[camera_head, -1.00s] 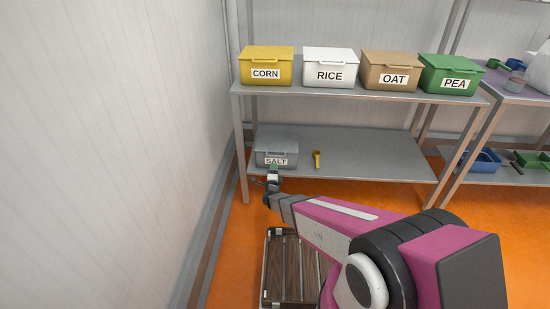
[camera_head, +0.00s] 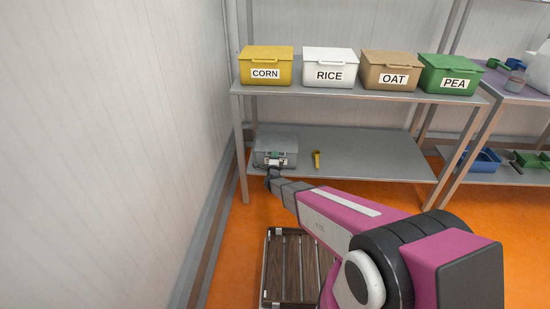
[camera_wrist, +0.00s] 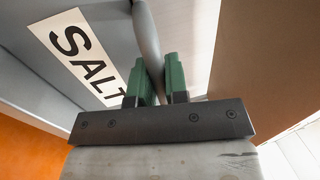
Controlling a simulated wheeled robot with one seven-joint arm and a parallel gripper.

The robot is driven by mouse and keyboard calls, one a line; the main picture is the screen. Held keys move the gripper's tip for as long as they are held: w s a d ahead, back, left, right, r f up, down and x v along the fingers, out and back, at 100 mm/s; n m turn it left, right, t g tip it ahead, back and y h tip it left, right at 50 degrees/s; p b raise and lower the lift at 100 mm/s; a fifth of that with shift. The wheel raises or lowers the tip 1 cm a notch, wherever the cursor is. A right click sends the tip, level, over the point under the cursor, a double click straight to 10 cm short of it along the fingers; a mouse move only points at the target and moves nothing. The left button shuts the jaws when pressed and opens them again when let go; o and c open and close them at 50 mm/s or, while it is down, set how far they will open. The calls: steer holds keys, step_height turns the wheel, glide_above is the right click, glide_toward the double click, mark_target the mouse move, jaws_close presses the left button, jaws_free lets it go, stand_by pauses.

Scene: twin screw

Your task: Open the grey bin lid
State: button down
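The grey bin (camera_head: 264,153) stands at the left end of the lower shelf, its lid down. Its SALT label (camera_wrist: 78,52) shows large in the wrist view; in the head view my gripper largely covers it. The lid's grey handle (camera_wrist: 147,38) runs between the two green fingers of my gripper (camera_wrist: 158,78). My gripper also shows in the head view (camera_head: 276,155), at the bin's front. The fingers stand a narrow gap apart, one on each side of the handle. I cannot tell whether both press on it.
A yellow scoop (camera_head: 316,159) lies on the lower shelf (camera_head: 365,155), right of the bin. The upper shelf (camera_head: 350,94) above carries corn (camera_head: 266,66), rice (camera_head: 329,68), oat (camera_head: 392,71) and pea (camera_head: 451,75) bins. A wall is close on the left.

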steer(key=shift+r, duration=0.1)
steer(key=shift+r, duration=0.5)
steer(key=w+r+g, duration=0.2)
steer(key=w+r, duration=0.3)
steer(key=r, duration=0.4)
steer(key=w+r+g, duration=0.1)
steer(key=w+r, duration=0.3)
steer(key=r, duration=0.5)
steer(key=w+r, duration=0.2)
steer(key=w, duration=0.7)
steer(key=w+d+r, duration=0.1)
steer(key=w+r, duration=0.1)
steer(key=w, duration=0.8)
steer(key=shift+w+r, duration=0.15)
steer(key=shift+r, duration=0.2)
